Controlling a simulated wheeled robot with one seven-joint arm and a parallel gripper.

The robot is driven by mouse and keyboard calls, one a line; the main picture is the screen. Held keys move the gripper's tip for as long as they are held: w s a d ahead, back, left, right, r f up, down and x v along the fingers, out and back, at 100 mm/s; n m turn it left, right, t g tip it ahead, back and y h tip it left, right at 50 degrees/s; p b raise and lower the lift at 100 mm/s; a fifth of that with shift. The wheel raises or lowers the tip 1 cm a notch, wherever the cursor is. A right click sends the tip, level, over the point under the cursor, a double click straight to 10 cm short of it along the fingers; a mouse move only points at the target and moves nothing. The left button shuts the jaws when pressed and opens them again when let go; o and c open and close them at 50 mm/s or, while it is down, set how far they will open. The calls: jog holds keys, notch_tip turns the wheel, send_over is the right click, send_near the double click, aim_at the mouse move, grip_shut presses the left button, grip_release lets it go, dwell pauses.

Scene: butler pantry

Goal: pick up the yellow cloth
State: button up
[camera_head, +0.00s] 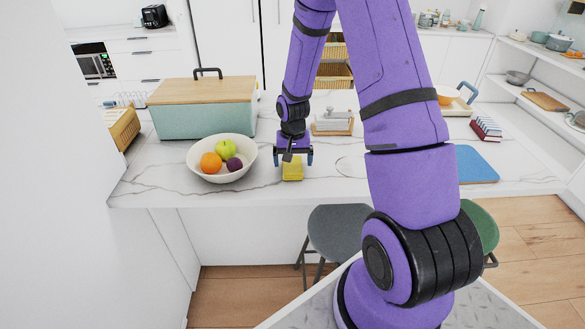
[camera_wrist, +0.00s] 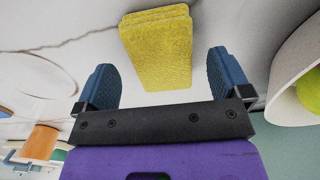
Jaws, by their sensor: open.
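The yellow cloth (camera_head: 292,172) lies on the marble counter as a small thick block, to the right of the fruit bowl. It also shows in the wrist view (camera_wrist: 158,45), beyond and between my fingertips. My gripper (camera_head: 293,160) is above the cloth and points down at it. In the wrist view my gripper (camera_wrist: 165,78) is open, with its two blue fingers apart and nothing between their pads that I can tell is held. In the head view the gripper hides part of the cloth's far side.
A white bowl (camera_head: 203,172) with fruit stands close on the left. A teal box (camera_head: 203,121) with a wooden lid stands behind it. A wooden tray (camera_head: 323,130) is behind the gripper. A blue board (camera_head: 474,165) lies to the right. Stools (camera_head: 338,226) stand in front.

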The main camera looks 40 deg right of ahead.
jog(key=shift+f, duration=1.35)
jog(key=c, duration=1)
jog(key=shift+r, duration=0.15)
